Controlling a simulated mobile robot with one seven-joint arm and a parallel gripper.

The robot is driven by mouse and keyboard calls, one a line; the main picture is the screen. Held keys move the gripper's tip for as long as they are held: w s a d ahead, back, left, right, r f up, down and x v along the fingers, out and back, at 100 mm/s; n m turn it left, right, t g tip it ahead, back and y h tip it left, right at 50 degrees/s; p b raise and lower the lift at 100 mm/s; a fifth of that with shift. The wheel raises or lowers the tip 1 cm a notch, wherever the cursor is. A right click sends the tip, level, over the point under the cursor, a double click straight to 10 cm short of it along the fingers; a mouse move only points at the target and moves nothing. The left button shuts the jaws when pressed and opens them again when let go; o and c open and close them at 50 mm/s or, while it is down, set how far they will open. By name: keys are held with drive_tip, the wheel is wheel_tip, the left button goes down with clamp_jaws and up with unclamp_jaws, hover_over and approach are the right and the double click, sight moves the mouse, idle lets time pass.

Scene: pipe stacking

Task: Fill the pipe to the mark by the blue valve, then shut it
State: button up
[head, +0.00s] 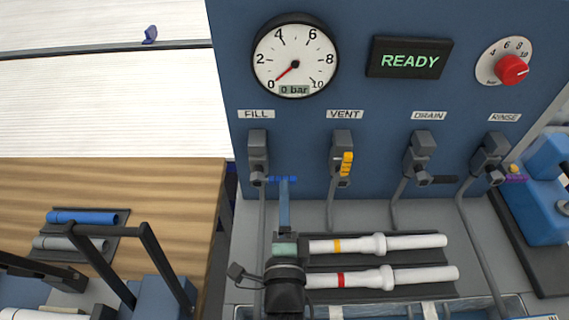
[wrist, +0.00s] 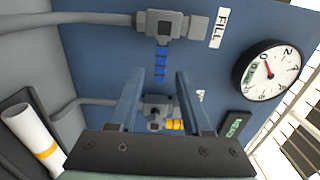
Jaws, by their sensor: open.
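The blue valve sits under the FILL label on the panel; its blue handle (head: 283,179) points sideways to the right of the grey valve body (head: 257,150). In the wrist view the blue handle (wrist: 161,64) lies between the tips of my gripper (wrist: 159,78), with a gap to each finger. My gripper (head: 285,182) is open and empty, right at the handle in the head view. The round gauge (head: 295,58) has its red needle at 0 and reads "0 bar". I cannot make out a fill mark.
The VENT valve has a yellow handle (head: 347,163), the DRAIN valve a black one (head: 440,180), the RINSE valve a purple one (head: 516,174). A display (head: 409,58) reads READY. White pipes with a yellow band (head: 415,242) and red band (head: 420,276) lie below.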

sight(284, 178)
drive_tip(key=w, duration=0.8)
drive_tip(key=shift+w, duration=0.1)
clamp_jaws()
idle(1.3)
